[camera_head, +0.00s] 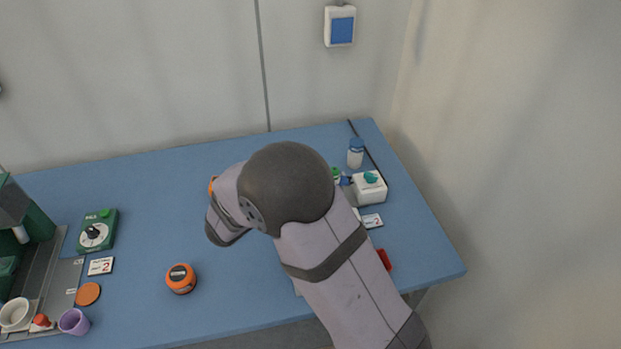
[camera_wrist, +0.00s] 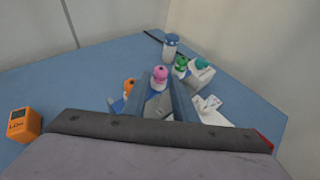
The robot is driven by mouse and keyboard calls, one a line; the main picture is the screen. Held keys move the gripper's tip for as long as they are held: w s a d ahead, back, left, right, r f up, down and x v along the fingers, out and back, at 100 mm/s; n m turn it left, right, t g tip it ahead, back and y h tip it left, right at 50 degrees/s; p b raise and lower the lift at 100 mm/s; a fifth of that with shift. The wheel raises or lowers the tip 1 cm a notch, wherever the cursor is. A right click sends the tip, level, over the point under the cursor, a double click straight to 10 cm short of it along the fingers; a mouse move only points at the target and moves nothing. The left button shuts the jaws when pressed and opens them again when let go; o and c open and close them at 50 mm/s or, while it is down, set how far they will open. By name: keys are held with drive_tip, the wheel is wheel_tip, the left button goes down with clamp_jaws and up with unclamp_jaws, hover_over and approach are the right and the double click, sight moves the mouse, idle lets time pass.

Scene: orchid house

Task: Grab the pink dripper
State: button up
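The pink dripper (camera_wrist: 160,74) shows in the wrist view as a pink rounded top, framed between the tips of my gripper's two fingers. My gripper (camera_wrist: 158,80) is open, its two grey-blue fingers apart. I cannot tell whether either finger touches the dripper. The dripper's lower part is hard to make out. In the head view my arm hides the dripper and the fingers.
An orange-topped dripper (camera_wrist: 128,86) and a green-topped one (camera_wrist: 181,64) flank the pink one. A white box with a teal top (camera_head: 369,187) and a blue-capped bottle (camera_head: 355,153) stand nearby. An orange box (camera_wrist: 20,124) is left. Blue table (camera_head: 140,200) is clear mid-left.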

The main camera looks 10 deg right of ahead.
drive_tip(key=shift+p+x, duration=0.9)
drive_tip(key=shift+x, duration=2.7)
clamp_jaws()
